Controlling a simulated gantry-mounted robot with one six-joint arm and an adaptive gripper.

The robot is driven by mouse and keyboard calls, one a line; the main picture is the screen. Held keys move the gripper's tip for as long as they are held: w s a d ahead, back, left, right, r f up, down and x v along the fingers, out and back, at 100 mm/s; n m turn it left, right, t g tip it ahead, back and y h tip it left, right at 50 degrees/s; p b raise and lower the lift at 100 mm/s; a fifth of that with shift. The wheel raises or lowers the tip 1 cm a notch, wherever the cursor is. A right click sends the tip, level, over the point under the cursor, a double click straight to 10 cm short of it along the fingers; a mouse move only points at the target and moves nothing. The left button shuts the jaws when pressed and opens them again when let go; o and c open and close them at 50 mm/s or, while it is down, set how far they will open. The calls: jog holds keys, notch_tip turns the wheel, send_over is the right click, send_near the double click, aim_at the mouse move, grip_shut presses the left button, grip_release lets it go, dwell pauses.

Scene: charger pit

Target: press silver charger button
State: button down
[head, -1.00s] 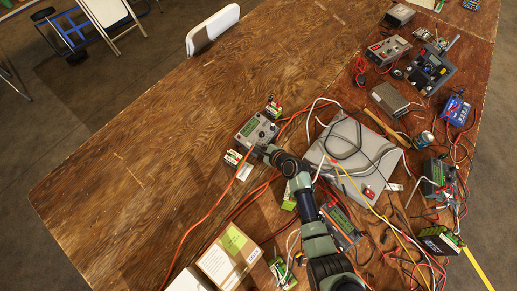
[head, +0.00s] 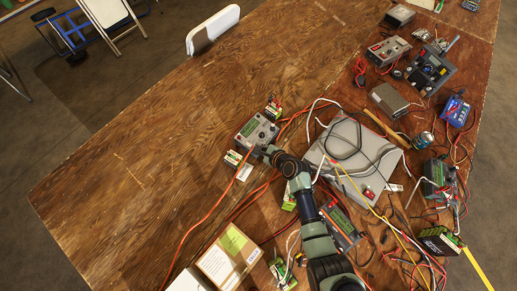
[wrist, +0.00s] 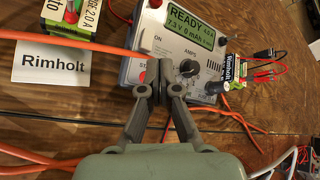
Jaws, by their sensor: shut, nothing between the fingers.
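The silver charger (head: 258,129) lies on the wooden table left of the middle in the head view. In the wrist view the silver charger (wrist: 176,45) shows a green screen reading READY, an ON label, an AMPS dial (wrist: 187,69) and small knobs at right. My gripper (wrist: 159,86) is shut and empty, its fingertips over the charger's lower left face beside a partly covered red label starting "ST". The fingers hide what lies under them. I cannot tell whether they touch it. In the head view my gripper (head: 259,151) is at the charger's near edge.
A Rimholt card (wrist: 50,62) lies left of the charger and a Rimholt battery pack (wrist: 232,72) stands at its right. Orange cables (wrist: 75,43) run close by. A grey case (head: 350,165) and several other chargers are to the right.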

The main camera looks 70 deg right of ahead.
jog(key=shift+f, duration=0.4)
jog(key=shift+w+f+b, duration=0.1)
jog(key=shift+f+b, duration=0.3)
jog(key=shift+b, duration=0.05)
dwell(0.6)
jog(key=shift+r+p, duration=0.8)
jog(key=shift+p, duration=0.15)
jog(key=r+p, duration=0.2)
jog(key=s+r+p, duration=0.1)
jog(key=r+p, duration=0.2)
jog(key=shift+a, duration=0.1)
dwell(0.8)
